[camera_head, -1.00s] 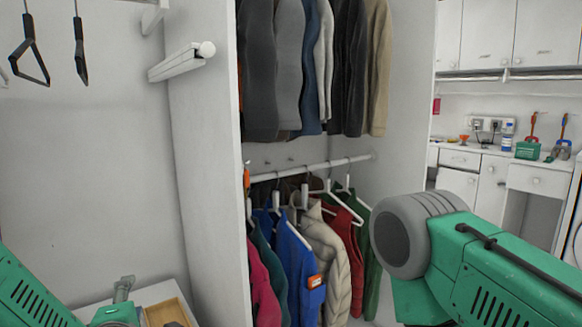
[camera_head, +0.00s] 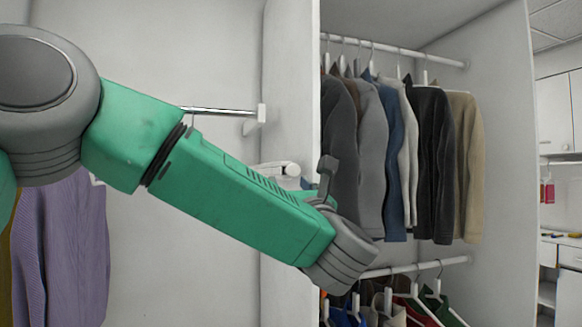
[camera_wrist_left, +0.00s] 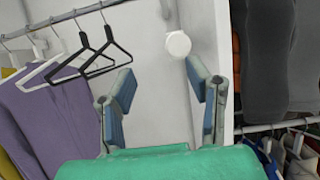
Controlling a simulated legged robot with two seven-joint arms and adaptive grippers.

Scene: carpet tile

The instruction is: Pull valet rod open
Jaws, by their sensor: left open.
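The valet rod is a white rod with a round knob on the closet's side panel. In the head view its end (camera_head: 290,169) shows partly behind my left arm. In the left wrist view the round white knob (camera_wrist_left: 178,44) lies just beyond the fingertips, nearer the right finger, with no contact to be seen. My left gripper (camera_wrist_left: 160,78) is open and empty, its two blue-padded fingers apart. In the head view my left gripper (camera_head: 308,176) is mostly hidden by its own wrist; one dark finger stands up beside the knob. My right gripper is out of view.
The white side panel (camera_head: 290,70) stands close to the gripper. To its right, jackets (camera_head: 372,150) hang from an upper rail, with more clothes below. To the left, a purple sweater (camera_wrist_left: 70,110) and black hangers (camera_wrist_left: 103,50) hang from another rail.

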